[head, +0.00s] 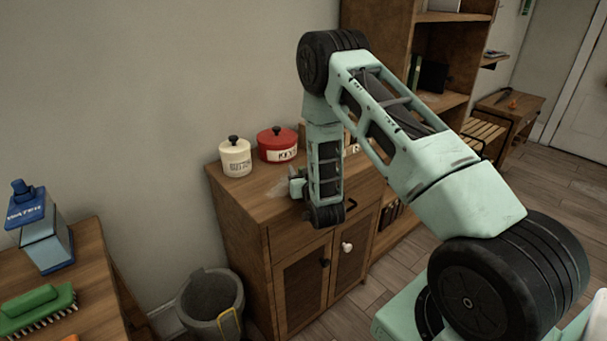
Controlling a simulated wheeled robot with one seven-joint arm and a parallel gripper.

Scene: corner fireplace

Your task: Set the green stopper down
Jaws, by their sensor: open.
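I cannot make out a green stopper in the head view; it may be hidden behind my arm or too small to tell. My gripper (296,185) is small in the picture, over the left front part of the wooden cabinet top (243,189). It is open, and my forearm and wrist partly cover it. A pale, flat patch or object shows just left of it, and I cannot tell what it is.
A cream lidded canister (235,158) and a red lidded canister (277,146) stand at the back of the cabinet. A grey bin (210,302) is on the floor left of it. A green brush (37,309) and a blue water container (40,230) are on the left table.

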